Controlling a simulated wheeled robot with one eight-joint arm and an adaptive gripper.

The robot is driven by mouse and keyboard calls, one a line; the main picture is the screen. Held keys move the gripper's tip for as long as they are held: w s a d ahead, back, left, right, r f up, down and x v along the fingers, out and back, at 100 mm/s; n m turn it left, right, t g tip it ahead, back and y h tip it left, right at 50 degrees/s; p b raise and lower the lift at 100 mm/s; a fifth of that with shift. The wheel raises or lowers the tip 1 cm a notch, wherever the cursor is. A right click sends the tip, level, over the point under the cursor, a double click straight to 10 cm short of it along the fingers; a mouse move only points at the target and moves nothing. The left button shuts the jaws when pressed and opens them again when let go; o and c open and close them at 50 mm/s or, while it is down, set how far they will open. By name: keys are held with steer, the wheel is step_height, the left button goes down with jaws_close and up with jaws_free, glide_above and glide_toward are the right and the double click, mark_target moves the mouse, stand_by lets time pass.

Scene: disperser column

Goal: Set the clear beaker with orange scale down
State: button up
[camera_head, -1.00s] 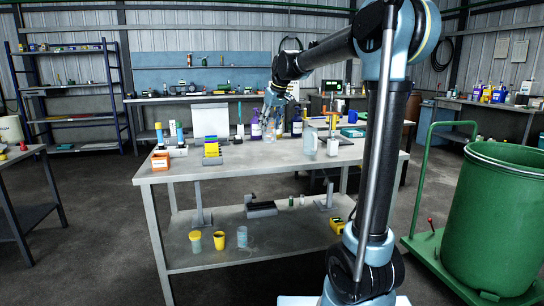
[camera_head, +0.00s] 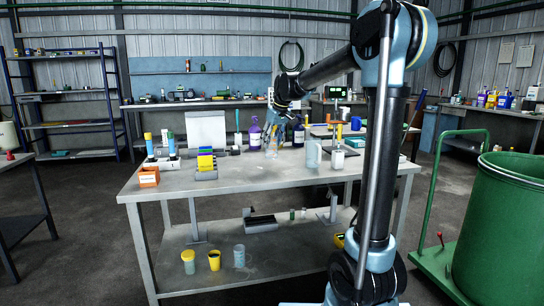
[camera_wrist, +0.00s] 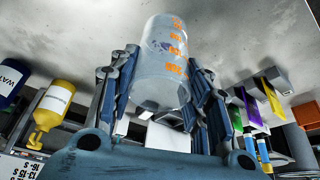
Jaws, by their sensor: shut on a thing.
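The clear beaker with orange scale (camera_wrist: 166,62) is held between the two fingers of my gripper (camera_wrist: 158,85), which are shut on its sides in the wrist view. Its orange markings face the camera. In the head view the beaker (camera_head: 271,148) shows small and faint below my gripper (camera_head: 276,128), over the back middle part of the grey workbench (camera_head: 240,183). The beaker looks about upright there. I cannot tell whether its base touches the bench top.
The front middle of the bench is clear.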

mark_target(271, 150)
steer(key=shift+s+a+f, duration=0.1)
steer(key=shift+f, duration=2.45)
steer(key=shift+f, duration=0.1)
steer(key=o, duration=1.2)
steer(key=v, duration=1.2)
steer(key=s+d+f+m+h, duration=0.1)
steer(key=s+d+f+m, duration=0.1)
steer(key=s+d+f, duration=0.5)
steer(key=s+d+f+m+h, duration=0.1)
steer(key=s+d+f+m, duration=0.2)
steer(key=s+d+f, duration=0.4)
steer(key=s+d+f+m+g, duration=0.1)
steer(key=s+d+f, duration=0.6)
steer(key=s+f, duration=0.7)
steer(key=shift+s+d+f+m+h, duration=0.15)
steer(key=shift+s+m, duration=0.1)
steer(key=shift+s, duration=1.3)
steer(key=shift+s+d+m+h, duration=0.1)
steer(key=shift+s+m, duration=0.1)
steer(key=shift+s, duration=1.35)
steer(key=shift+s+f+m+h, duration=0.15)
steer(key=shift+s+m, duration=0.1)
steer(key=shift+s, duration=1.25)
